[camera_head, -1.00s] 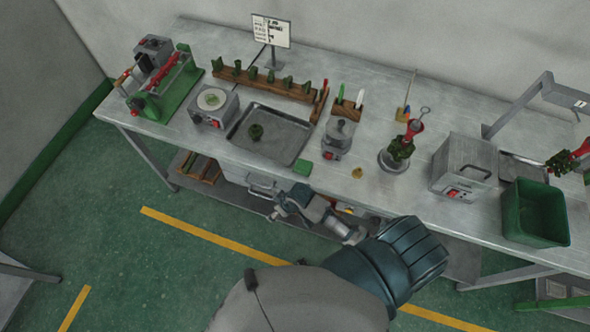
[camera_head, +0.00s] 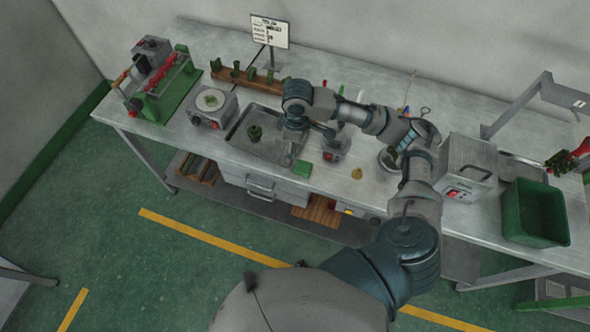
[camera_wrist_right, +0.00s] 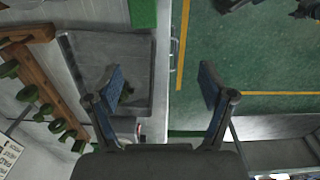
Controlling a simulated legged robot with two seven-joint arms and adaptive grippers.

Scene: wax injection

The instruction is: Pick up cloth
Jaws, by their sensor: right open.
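The cloth looks to be the small green folded piece (camera_head: 302,168) on the table's front edge, by the tray's front right corner. In the right wrist view the green piece (camera_wrist_right: 142,13) lies at the top edge, partly cut off. My right gripper (camera_head: 291,153) is over the tray's front right corner, close beside the green piece and apart from it. In the right wrist view its two fingers (camera_wrist_right: 162,86) are spread and empty, spanning the tray's edge and the table front. My left gripper is in neither view.
The metal tray (camera_head: 240,128) holds a small dark green piece (camera_head: 255,132). A wooden rack (camera_head: 250,80) with green pieces stands behind. A grey box (camera_head: 467,165) and green bin (camera_head: 537,213) stand further right.

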